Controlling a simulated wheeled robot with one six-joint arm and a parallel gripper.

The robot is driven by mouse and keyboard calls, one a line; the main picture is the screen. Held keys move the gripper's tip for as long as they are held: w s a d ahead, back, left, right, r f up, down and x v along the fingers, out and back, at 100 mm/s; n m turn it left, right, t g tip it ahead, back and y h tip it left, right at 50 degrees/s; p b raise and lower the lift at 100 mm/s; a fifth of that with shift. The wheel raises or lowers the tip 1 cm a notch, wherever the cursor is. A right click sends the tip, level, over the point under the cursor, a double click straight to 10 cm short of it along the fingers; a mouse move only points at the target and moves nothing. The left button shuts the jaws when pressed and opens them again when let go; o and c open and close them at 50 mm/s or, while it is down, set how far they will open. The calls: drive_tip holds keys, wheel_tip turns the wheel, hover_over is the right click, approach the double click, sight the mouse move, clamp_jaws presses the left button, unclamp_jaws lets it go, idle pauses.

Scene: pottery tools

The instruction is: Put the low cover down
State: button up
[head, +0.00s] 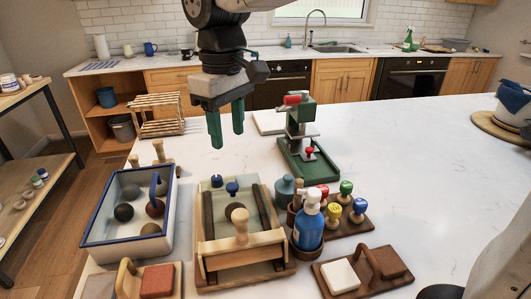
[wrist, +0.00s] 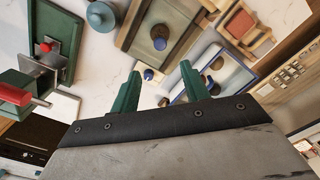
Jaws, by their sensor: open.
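I cannot tell for certain which piece is the low cover. Two small pieces with dark blue knobs show in the head view: a left blue-knobbed piece (head: 217,181) and a right blue-knobbed piece (head: 232,188), at the far end of the wooden-framed tray (head: 205,248). In the wrist view one blue-knobbed piece (wrist: 159,38) lies in that tray, and another blue top (wrist: 149,74) shows between my fingers, lower down. My gripper (head: 226,138) has two green fingers, spread and empty, hanging above and behind the tray. It also shows in the wrist view (wrist: 160,75).
Left is a blue-rimmed tub (head: 97,240) with balls inside. Right are a blue spray bottle (head: 308,222), several coloured stamps (head: 346,190) and a green press (head: 300,140). A wooden rack (head: 157,115) stands behind.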

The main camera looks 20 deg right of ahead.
drive_tip(key=s+d+f+m, duration=0.3)
drive_tip(key=s+d+m, duration=0.1)
drive_tip(key=s+d, duration=0.5)
drive_tip(key=s+d+f+m+t, duration=0.1)
drive_tip(key=s+d+f+m, duration=0.3)
drive_tip(key=s+d, duration=0.6)
drive_tip(key=shift+s+d+f+m, duration=0.15)
drive_tip(key=shift+s+d+m, duration=0.15)
drive_tip(key=shift+d, duration=0.55)
